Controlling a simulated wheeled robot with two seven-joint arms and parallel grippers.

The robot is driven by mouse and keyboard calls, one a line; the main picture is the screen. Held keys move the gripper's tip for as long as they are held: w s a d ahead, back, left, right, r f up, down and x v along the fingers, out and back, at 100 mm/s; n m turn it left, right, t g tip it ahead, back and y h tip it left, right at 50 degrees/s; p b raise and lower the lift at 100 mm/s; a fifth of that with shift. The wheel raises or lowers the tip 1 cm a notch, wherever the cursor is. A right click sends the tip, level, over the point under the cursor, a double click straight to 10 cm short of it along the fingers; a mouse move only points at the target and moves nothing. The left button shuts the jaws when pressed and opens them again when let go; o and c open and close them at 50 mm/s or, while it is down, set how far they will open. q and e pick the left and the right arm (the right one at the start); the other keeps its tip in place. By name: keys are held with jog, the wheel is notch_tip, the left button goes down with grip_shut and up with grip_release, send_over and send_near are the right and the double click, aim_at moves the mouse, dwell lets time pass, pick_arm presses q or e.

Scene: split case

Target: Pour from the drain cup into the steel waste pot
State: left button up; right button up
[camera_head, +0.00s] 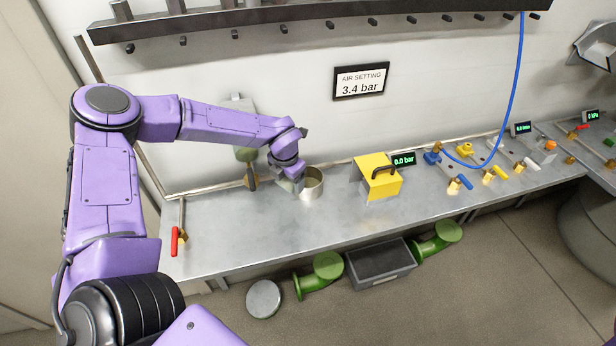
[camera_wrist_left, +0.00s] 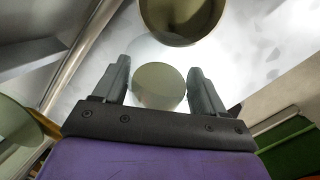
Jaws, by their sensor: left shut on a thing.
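My left gripper (camera_head: 292,179) is at the left side of the steel waste pot (camera_head: 313,187), which stands on the metal bench. In the left wrist view, the gripper (camera_wrist_left: 160,88) is shut on the drain cup (camera_wrist_left: 158,86), a small, round, pale grey-green cup between the two fingers. The pot's round, brownish opening (camera_wrist_left: 183,18) shows just beyond the cup, at the top of that view. I cannot tell the cup's tilt or whether it holds liquid. In the head view the gripper mostly hides the cup. My right gripper is out of view.
A yellow box (camera_head: 378,180) with a dark handle stands right of the pot. A red-handled valve (camera_head: 175,241) is at the bench's left end. Several fittings and a blue hose (camera_head: 519,75) are at the right.

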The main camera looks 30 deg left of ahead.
pick_arm(q)
jog(key=shift+f+g, duration=0.15)
jog(key=shift+g, duration=0.15)
jog(key=shift+w+f+g, duration=0.1)
jog(key=shift+g, duration=0.2)
jog(key=shift+w+r+g+y, duration=0.1)
jog(key=shift+r+g+y, duration=0.2)
jog(key=shift+g, duration=0.3)
jog(key=shift+w+d+r+g, duration=0.1)
jog(key=shift+w+r+g, duration=0.1)
jog(key=shift+w+g, duration=0.3)
jog(key=shift+w+d+r+g, duration=0.1)
jog(key=shift+w+r+g, duration=0.05)
jog(key=shift+w+g, duration=0.3)
jog(key=shift+w+r+g, duration=0.1)
jog(key=shift+r+g, duration=0.1)
jog(key=shift+g, duration=0.45)
jog(key=shift+w+r+g+y, duration=0.1)
jog(key=shift+g+y, duration=0.2)
